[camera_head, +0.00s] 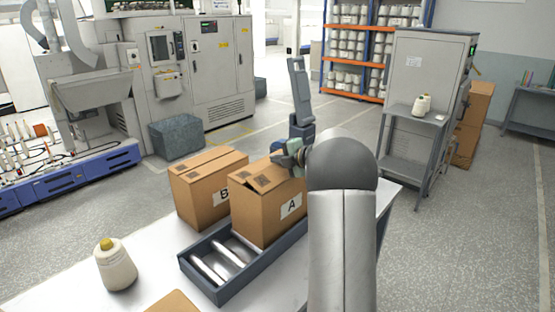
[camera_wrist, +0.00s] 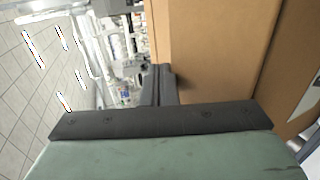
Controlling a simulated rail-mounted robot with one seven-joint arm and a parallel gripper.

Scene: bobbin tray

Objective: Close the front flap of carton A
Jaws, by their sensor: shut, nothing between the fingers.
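Carton A (camera_head: 260,212) is a brown cardboard box with a white "A" label, standing at the far end of a dark tray on the table. Its top looks mostly flat, and I cannot clearly make out the front flap. My gripper (camera_head: 283,158) is at the upper right rear of carton A, partly hidden by my arm. In the wrist view, my gripper (camera_wrist: 159,75) is shut and empty, with its dark fingers close beside a brown cardboard surface (camera_wrist: 215,55). I cannot tell whether they touch it.
Carton B (camera_head: 195,192) stands just left of carton A. The tray (camera_head: 222,292) has bare metal rollers in front of carton A. A yellow-topped cone of yarn (camera_head: 116,268) stands on the white table (camera_head: 150,250) at the left. A cardboard piece (camera_head: 174,303) lies at the front edge.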

